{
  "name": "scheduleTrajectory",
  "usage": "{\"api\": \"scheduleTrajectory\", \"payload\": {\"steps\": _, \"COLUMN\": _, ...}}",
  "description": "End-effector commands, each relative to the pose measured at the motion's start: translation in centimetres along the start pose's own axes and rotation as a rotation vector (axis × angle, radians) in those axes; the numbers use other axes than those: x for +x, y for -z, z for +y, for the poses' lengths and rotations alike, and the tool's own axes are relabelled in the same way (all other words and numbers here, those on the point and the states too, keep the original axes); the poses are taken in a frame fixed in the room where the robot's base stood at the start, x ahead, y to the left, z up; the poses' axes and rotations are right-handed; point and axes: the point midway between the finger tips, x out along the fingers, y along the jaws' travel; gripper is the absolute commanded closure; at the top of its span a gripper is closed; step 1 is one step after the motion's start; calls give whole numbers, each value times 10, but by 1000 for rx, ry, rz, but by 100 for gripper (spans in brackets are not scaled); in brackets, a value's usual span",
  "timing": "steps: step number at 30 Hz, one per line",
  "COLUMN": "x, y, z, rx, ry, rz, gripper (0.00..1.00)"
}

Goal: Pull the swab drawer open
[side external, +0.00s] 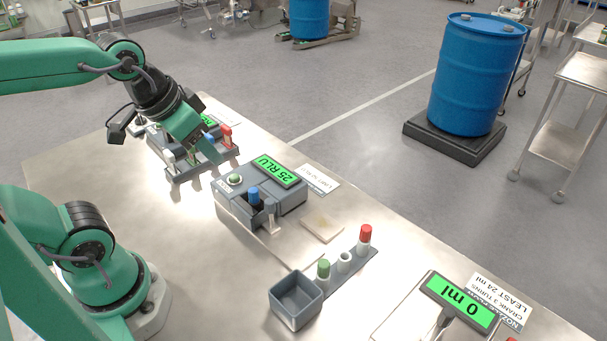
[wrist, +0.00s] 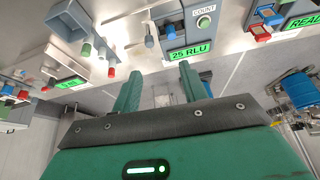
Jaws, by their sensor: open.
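The grey reader (side external: 258,198) shows "25 RLU" on a green display (side external: 276,171) and stands mid-bench in the side view. A blue-capped piece (side external: 254,196) stands upright at its front, with a small pale handle-like part (side external: 273,222) beside it. I cannot tell which part is the swab drawer's face or how far it is out. In the wrist view the display (wrist: 184,51) and a grey knob (wrist: 149,41) show beyond my fingers. My gripper (side external: 211,153) is open and empty, up and left of the reader, near the rack; its fingers also show in the wrist view (wrist: 159,68).
Right of the reader are a grey open bin (side external: 296,301), a strip with green and red capped pieces (side external: 350,266) and a "0 ml" station (side external: 461,301).

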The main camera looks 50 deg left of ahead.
Motion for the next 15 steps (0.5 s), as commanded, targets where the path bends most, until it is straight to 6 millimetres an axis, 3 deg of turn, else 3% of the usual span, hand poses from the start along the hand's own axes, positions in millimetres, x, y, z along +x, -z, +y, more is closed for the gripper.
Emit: {"api": "scheduleTrajectory", "payload": {"steps": 15, "x": 50, "y": 36, "z": 12, "rx": 261, "ry": -49, "rz": -223, "gripper": 57}}
